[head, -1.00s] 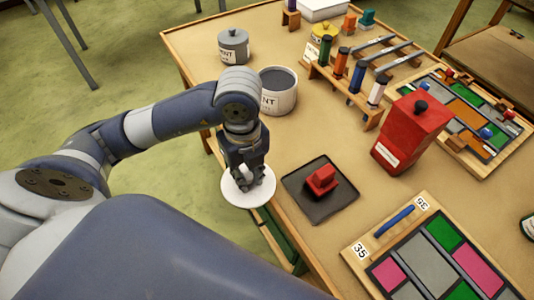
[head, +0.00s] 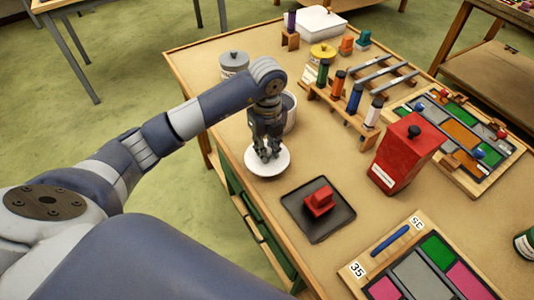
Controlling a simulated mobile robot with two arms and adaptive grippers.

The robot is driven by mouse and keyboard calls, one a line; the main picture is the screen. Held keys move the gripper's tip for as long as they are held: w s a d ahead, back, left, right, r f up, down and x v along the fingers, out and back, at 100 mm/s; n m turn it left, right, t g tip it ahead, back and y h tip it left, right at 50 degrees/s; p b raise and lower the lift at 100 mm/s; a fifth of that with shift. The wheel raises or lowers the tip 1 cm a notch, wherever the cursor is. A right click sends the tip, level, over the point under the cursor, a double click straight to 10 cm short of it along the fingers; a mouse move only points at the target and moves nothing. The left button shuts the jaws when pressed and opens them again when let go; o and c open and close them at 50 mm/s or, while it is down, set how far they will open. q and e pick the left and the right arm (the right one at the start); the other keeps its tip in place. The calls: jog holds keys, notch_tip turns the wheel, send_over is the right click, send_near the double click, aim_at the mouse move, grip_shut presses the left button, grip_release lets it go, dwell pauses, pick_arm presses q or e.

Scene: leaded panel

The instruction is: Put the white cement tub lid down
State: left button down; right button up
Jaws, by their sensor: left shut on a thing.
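The white cement tub lid (head: 256,165) is a round white disc at the left edge of the table in the head view. My left gripper (head: 268,157) is shut on it from above, and the fingers hide its middle. I cannot tell whether the lid touches the tabletop. The white cement tub (head: 290,112) stands just behind my left gripper, mostly hidden by my arm. My right gripper is not in view.
A dark tray (head: 327,226) with a red block (head: 319,200) lies right of the lid. A red canister (head: 399,158) stands farther right. A grey lidded pot (head: 233,62) and a wooden rack (head: 346,112) of coloured tubes stand behind. Bare tabletop lies between lid and rack.

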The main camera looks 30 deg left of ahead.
pick_arm(q)
notch_tip(320, 180, down, 3)
jog(key=shift+p, duration=0.65)
jog(key=shift+f, duration=0.2)
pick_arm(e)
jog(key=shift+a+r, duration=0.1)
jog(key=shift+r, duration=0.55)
pick_arm(q)
jog(key=shift+f, duration=0.1)
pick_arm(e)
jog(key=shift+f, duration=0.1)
pick_arm(q)
jog(key=shift+f, duration=0.15)
jog(key=c, duration=1.4)
grip_release()
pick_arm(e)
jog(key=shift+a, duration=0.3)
